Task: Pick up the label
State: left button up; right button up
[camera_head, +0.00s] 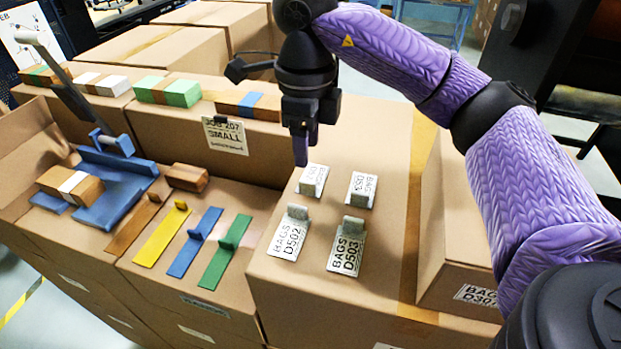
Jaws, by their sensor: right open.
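Several white labels with grey grips stand on a cardboard box top: one printed BAGS D502 (287,245), one printed BAGS D503 (345,255), and behind them a back left label (311,184) and a back right label (361,190). The picture does not show which one the task means. My right gripper (302,158) points down just above and behind the back left label, with nothing seen in it. Its fingers overlap in this view, so the gap hardly shows. My left gripper is not in view.
Brown, yellow (162,236), blue (195,243) and green (225,252) strips with upright tabs lie left of the labels. A blue fixture (115,190) with a grey lever stands further left. A JOB 207 SMALL sign (225,136) is behind. A taller box (455,235) stands right.

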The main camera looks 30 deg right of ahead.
aim_at(308, 193)
jog(key=shift+s+a+f+p, duration=0.15)
jog(key=shift+s+f+p, duration=0.1)
jog(key=shift+f, duration=0.3)
jog(key=shift+s+a+f+p, duration=0.1)
jog(key=shift+s+f+p, duration=0.1)
jog(key=shift+f, duration=0.3)
jog(key=f, duration=0.2)
jog(key=f+p, duration=0.1)
jog(key=shift+w+d+f, duration=0.25)
jog(key=shift+w, duration=0.05)
jog(key=shift+f, duration=0.4)
jog(key=shift+a, duration=0.1)
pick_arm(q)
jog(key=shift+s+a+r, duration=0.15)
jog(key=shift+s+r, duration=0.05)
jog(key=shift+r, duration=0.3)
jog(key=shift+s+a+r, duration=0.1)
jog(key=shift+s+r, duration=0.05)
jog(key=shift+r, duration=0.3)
pick_arm(e)
grip_shut()
